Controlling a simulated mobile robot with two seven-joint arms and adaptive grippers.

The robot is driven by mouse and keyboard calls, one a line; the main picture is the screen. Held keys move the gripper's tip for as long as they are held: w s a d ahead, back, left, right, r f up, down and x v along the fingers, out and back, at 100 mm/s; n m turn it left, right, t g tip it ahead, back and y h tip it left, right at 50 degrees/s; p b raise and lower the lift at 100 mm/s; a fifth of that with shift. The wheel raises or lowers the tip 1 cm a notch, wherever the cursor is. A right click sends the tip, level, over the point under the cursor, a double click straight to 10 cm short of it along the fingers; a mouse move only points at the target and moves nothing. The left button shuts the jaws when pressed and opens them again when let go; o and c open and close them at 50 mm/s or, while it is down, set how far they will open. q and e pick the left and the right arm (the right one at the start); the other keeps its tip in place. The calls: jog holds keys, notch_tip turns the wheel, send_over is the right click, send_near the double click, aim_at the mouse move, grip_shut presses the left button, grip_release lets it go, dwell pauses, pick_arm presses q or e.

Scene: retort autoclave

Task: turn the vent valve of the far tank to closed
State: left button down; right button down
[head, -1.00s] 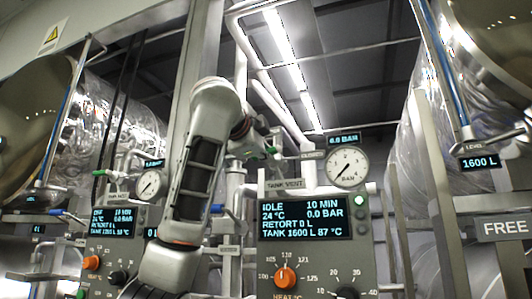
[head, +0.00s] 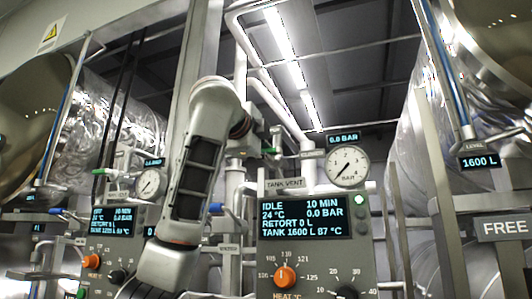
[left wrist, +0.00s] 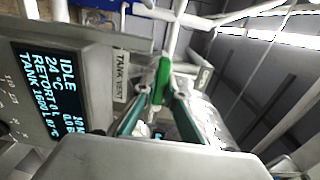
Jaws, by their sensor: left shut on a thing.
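The green vent valve handle (head: 270,151) shows beside the "TANK VENT" label (head: 285,183), above the nearer control panel in the head view. In the left wrist view the green handle (left wrist: 164,78) lies between my fingertips, with the "TANK VENT" label (left wrist: 121,76) to its left. My left gripper (left wrist: 160,94) is shut on this handle. In the head view the left gripper (head: 258,138) is small and partly hidden behind my wrist. A small sign (head: 312,154) stands right of the handle; its text is too small to read surely. My right gripper is not in view.
The control panel (head: 318,246) shows "IDLE" and 0.0 bar. A round pressure gauge (head: 347,167) stands above it. A second panel (head: 108,243) with its own gauge (head: 150,182) is at left. Pipes (head: 233,205) run close beside the valve. A large tank (head: 455,120) stands at right.

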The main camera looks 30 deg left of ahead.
pick_arm(q)
jog(key=c, duration=2.1)
grip_release()
jog(key=shift+v, duration=6.05)
jog(key=shift+f, duration=0.15)
